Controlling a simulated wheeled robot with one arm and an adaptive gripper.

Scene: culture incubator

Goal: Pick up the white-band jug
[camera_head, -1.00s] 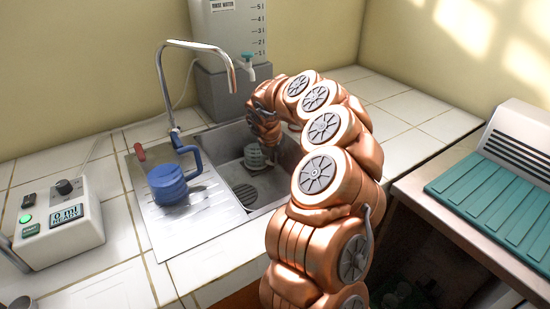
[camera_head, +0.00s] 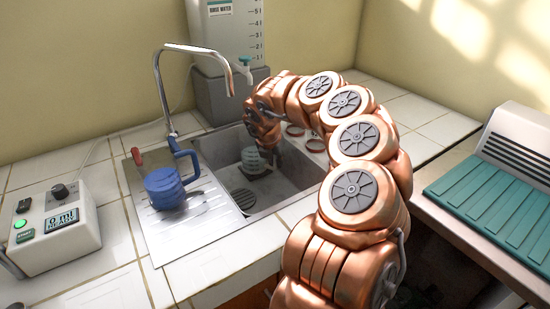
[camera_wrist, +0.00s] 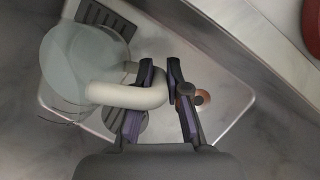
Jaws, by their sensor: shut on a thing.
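The jug (camera_head: 251,160), pale grey-green with lighter bands, is in the sink (camera_head: 285,193) in the head view. In the wrist view the jug (camera_wrist: 75,62) shows as a pale round body with a thick whitish curved handle (camera_wrist: 130,95). My gripper (camera_wrist: 161,72) is shut on that handle, with a dark finger on each side of it. In the head view my gripper (camera_head: 272,150) reaches down into the sink at the jug's right side and is partly hidden. I cannot tell whether the jug touches the sink floor.
A blue jug (camera_head: 165,188) stands on the drainboard (camera_head: 190,224) left of the sink. A tall faucet (camera_head: 160,85) arches behind it. A rinse-water tank (camera_head: 232,35) stands behind the sink. A meter box (camera_head: 55,228) is at left.

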